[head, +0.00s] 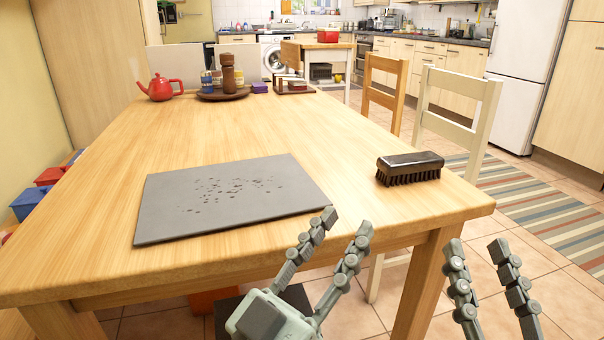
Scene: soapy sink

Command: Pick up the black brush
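The black brush (409,168) lies on the wooden table (352,150) near its right front corner, bristles down. Its back is glossy and dark. My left gripper (345,222) is open and empty, just off the table's front edge, to the left of and nearer than the brush. My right gripper (476,245) is open and empty, past the table's right front corner, to the right of and nearer than the brush. Neither gripper touches the brush.
A grey mat (232,207) with dark spots lies left of the brush. A red teapot (161,88) and a round tray (222,95) with a pepper mill stand at the back. Chairs (458,100) stand along the right side. The table around the brush is clear.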

